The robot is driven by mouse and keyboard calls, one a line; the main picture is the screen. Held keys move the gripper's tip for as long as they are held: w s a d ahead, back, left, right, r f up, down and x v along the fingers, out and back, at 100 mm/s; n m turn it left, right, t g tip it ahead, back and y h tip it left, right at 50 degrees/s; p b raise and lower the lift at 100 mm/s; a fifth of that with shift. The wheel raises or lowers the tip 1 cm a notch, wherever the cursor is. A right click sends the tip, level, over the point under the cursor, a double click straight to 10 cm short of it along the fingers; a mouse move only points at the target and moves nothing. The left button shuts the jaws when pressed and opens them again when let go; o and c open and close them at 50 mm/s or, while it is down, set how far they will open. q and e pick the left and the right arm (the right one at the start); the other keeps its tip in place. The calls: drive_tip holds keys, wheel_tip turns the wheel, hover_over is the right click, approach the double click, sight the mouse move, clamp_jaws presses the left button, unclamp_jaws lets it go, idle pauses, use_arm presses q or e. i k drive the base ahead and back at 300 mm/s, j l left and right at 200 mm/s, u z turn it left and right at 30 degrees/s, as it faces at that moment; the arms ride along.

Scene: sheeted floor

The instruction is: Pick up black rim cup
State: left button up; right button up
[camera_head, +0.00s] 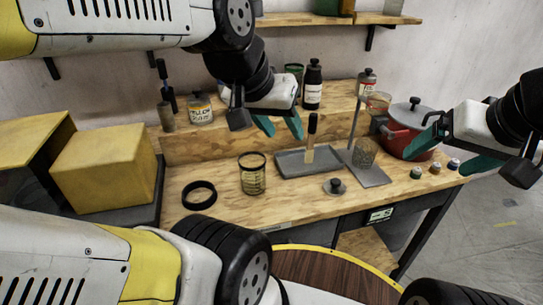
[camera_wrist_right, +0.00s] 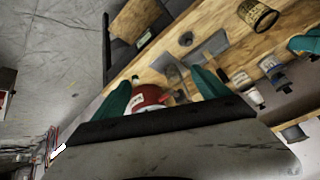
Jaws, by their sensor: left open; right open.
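The black rim cup (camera_head: 252,174) is a see-through cup with a dark rim. It stands upright on the wooden workbench, left of the grey tray. It also shows in the right wrist view (camera_wrist_right: 258,16), at the top right. My left gripper (camera_head: 281,126) is open and empty, above and behind the cup. My right gripper (camera_head: 445,147) is open, beside the red pot at the right end of the bench. In the right wrist view its green fingers (camera_wrist_right: 160,92) spread apart, with the red pot (camera_wrist_right: 150,98) showing between them.
A black ring (camera_head: 199,195) lies left of the cup. The grey tray (camera_head: 291,170) holds a brush. A wire-like cup (camera_head: 364,154) stands on a grey plate. A small lidded weight (camera_head: 334,187) sits near the front edge. Bottles and jars line the raised back shelf. Yellow boxes (camera_head: 104,166) stand left.

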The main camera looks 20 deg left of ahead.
sight(252, 165)
drive_tip(key=k+j+u, duration=0.1)
drive_tip(key=j, duration=0.25)
drive_tip(key=k+j+u, duration=0.15)
drive_tip(key=j, duration=0.2)
drive_tip(key=k+j+u, duration=0.1)
drive_tip(key=j, duration=0.25)
drive_tip(key=k+j+u, duration=0.1)
drive_tip(key=j, duration=0.3)
